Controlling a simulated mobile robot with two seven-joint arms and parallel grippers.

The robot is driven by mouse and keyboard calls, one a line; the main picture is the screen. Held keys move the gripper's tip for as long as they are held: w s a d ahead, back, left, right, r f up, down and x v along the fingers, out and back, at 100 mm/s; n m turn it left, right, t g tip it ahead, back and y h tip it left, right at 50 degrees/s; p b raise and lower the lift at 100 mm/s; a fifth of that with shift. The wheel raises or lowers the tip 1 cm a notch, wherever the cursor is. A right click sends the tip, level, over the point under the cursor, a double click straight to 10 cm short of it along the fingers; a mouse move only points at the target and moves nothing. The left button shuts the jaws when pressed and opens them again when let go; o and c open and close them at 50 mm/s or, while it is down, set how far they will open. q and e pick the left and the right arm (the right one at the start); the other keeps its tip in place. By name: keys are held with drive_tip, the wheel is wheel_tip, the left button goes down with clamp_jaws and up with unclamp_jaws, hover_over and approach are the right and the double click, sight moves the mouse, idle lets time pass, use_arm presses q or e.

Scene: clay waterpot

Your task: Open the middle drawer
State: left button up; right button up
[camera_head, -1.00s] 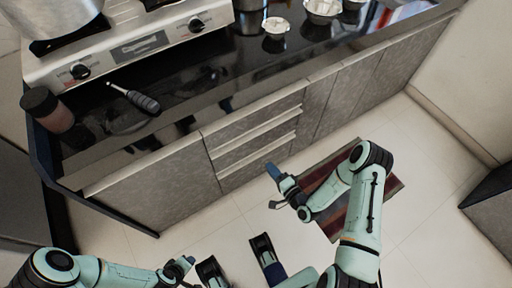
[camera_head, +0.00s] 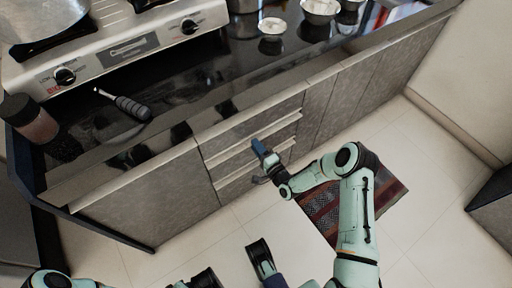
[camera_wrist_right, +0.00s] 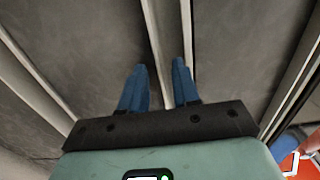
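The middle drawer (camera_head: 232,160) is the second front in a stack of grey drawers under the black counter. It looks shut, flush with its neighbours. My right gripper (camera_head: 262,149) is in front of the drawer stack, its blue fingertips over the middle drawer area. In the right wrist view my right gripper (camera_wrist_right: 160,85) has its two blue fingers apart, with a pale handle strip (camera_wrist_right: 154,35) running between them. I cannot tell whether the fingers touch the strip.
The counter holds a stove (camera_head: 125,45), a dark-handled tool (camera_head: 130,106), a jar (camera_head: 30,118) and small bowls (camera_head: 272,27). A striped rug (camera_head: 325,205) lies under my right arm. Pale floor is free in front of the cabinets.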

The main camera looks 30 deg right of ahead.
drive_tip(key=shift+w, duration=0.3)
clamp_jaws()
idle(1.3)
